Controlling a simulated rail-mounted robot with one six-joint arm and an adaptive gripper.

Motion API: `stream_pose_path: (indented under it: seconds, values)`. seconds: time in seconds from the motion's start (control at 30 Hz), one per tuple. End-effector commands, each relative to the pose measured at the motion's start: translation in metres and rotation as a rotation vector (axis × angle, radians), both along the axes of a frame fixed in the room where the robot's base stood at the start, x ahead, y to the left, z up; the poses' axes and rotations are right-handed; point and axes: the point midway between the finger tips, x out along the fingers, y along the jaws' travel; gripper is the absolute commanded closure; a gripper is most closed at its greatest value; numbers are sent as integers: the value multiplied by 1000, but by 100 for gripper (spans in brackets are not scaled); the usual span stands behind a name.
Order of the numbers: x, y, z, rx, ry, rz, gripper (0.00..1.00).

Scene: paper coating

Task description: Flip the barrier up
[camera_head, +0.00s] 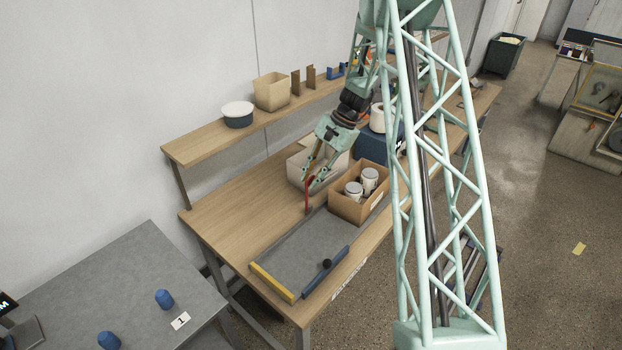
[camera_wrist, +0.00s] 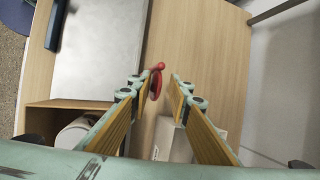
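A small upright red piece (camera_head: 309,194) stands on the wooden table by the back edge of a grey plate (camera_head: 303,245). It also shows in the wrist view (camera_wrist: 156,82), with a rounded knob at one end. My gripper (camera_head: 313,178) points down just above it. In the wrist view my gripper (camera_wrist: 160,84) is open, its two fingers apart with the red piece seen between them, closer to the left finger. I cannot tell whether a finger touches it. A yellow bar (camera_head: 272,282) lies along the plate's near-left end. No part is labelled as the barrier.
A blue bar (camera_head: 326,272) with a black knob borders the plate's front. A cardboard box (camera_head: 348,208) with white cans and a white bin (camera_head: 298,174) stand close to my gripper. A shelf (camera_head: 205,143) runs behind. The table's left part is clear.

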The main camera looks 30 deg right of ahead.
Motion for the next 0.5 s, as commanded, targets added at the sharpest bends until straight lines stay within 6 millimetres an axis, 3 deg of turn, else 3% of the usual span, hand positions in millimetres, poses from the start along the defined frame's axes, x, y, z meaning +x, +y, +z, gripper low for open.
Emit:
stream_pose_path:
  seconds: [0.5]
  values:
    - [-1, -4, 7, -1, -1, 1, 83]
